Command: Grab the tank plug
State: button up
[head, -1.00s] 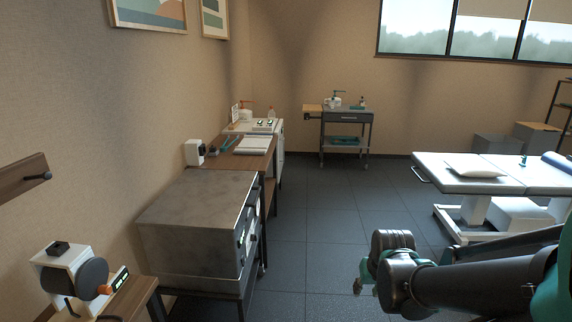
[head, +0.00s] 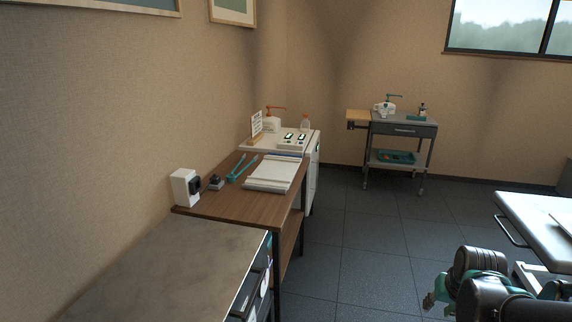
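On the wooden table (head: 235,205) by the left wall stands a white box (head: 181,189) with a black plug-like piece (head: 195,185) on its right face. A small dark object (head: 215,183) lies just right of it. I cannot tell for sure which of these is the tank plug. My gripper (head: 430,301) is at the lower right, over the floor, far from the table and apart from everything on it. Its teal fingertips point left; the rest is hidden behind my dark arm, and its opening does not show.
A grey metal cabinet (head: 170,265) stands in front of the table. The middle floor is clear.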

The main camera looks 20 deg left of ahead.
aim_at(216, 181)
jog(key=i, duration=0.5)
jog(key=i+l+u, duration=0.15)
jog(key=i, duration=0.4)
jog(key=i+l, duration=0.1)
jog(key=i, duration=0.4)
jog(key=i+u, duration=0.1)
jog(key=u, duration=1.8)
